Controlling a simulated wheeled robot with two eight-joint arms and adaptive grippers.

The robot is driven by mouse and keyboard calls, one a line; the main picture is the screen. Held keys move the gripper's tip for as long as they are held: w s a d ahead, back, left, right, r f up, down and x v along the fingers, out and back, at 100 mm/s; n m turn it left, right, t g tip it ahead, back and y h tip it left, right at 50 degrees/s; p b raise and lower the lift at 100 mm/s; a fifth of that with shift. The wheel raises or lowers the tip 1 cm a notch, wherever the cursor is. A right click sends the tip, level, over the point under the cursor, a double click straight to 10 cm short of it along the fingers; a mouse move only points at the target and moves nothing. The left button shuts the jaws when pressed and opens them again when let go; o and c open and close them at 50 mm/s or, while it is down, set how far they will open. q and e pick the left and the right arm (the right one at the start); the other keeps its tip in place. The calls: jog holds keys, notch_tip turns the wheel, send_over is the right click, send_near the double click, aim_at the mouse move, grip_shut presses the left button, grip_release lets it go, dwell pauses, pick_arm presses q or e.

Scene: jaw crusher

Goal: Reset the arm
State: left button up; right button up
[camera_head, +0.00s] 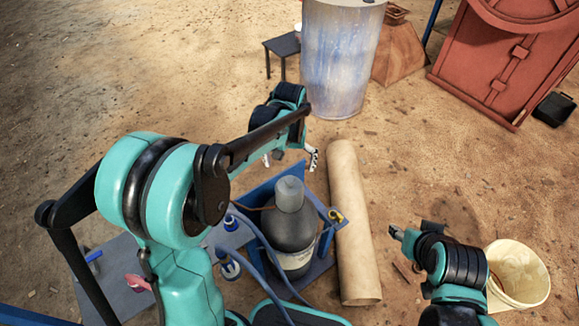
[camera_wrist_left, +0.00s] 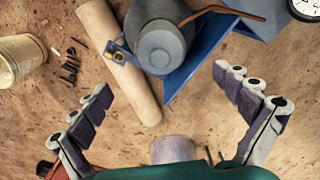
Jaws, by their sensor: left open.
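My left arm (camera_head: 165,190), teal and black, comes in from the left and reaches forward over the ground. Its gripper (camera_head: 290,158) hangs just behind the grey bottle, with its fingers apart. In the left wrist view, the left gripper (camera_wrist_left: 163,82) has its two fingers spread wide, with nothing between them. My right gripper (camera_head: 397,233) shows small at the lower right, left of the cream bucket; its fingers are too small to read.
A dark grey bottle (camera_head: 292,232) stands in a blue frame (camera_head: 262,190) with hoses. A tan roll (camera_head: 355,220) lies beside it. A cream bucket (camera_head: 530,275) is at lower right. A metal drum (camera_head: 340,60), black stool (camera_head: 282,46) and red machine part (camera_head: 500,60) stand behind.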

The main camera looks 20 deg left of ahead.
dwell(0.3)
pick_arm(q)
jog(key=s+a+r+t, duration=0.1)
jog(key=s+r+t, duration=0.2)
jog(key=s, duration=0.5)
jog(key=s+a+r+m+t, duration=0.1)
jog(key=s+r+t, duration=0.2)
jog(key=s, duration=0.6)
jog(key=shift+a+r+t, duration=0.25)
jog(key=shift+a+t, duration=0.15)
jog(key=shift+t, duration=0.2)
